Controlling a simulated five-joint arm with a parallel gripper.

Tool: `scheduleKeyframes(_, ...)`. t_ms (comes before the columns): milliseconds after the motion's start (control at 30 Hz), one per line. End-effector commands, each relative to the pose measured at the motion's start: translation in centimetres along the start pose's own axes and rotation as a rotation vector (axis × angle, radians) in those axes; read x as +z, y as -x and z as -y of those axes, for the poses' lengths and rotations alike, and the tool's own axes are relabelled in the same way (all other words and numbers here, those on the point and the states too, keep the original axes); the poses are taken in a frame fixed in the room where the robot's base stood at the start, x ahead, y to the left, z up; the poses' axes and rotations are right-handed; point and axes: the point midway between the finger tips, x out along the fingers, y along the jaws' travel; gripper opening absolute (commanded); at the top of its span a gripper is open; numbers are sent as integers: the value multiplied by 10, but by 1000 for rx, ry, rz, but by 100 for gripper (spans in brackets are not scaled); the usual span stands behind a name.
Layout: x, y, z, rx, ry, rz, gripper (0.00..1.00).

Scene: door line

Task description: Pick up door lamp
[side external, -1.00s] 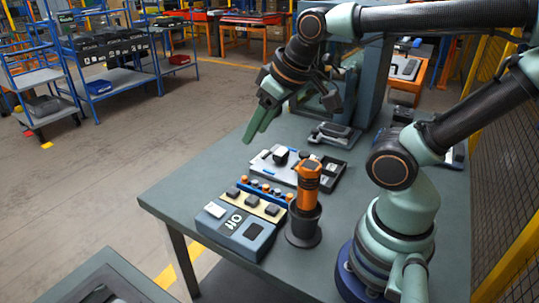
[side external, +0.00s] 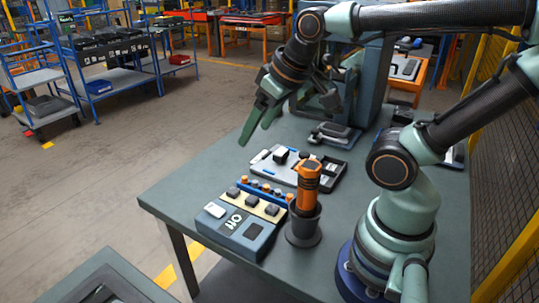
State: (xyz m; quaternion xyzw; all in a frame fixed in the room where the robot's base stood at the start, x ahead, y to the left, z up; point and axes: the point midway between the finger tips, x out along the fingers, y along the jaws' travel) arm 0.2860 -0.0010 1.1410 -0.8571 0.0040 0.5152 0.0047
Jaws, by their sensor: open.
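My gripper (side external: 256,132) hangs in the air above the far left part of the table, with its green fingers apart and nothing between them. Below it and slightly to the right, a white tray (side external: 262,171) holds a small black and white piece (side external: 281,155) and a few small blue parts. I cannot tell for certain which object is the door lamp; small parts on the tray are too small to name. The gripper touches none of these things.
An orange and black tool (side external: 308,183) stands upright in a black holder (side external: 303,227). A blue-grey control box (side external: 235,228) and a row of small orange and blue parts (side external: 265,190) lie to its left. A grey machine housing (side external: 372,80) rises behind. The table's left part is bare.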

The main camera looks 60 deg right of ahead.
Motion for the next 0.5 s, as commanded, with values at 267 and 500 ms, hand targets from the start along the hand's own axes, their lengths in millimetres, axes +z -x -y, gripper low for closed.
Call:
scheduleKeyframes(267, -31, -14, -41, 66, -314, 103, 80)
scheduleKeyframes(500, -57, -45, -105, 159, -719, 209, 80)
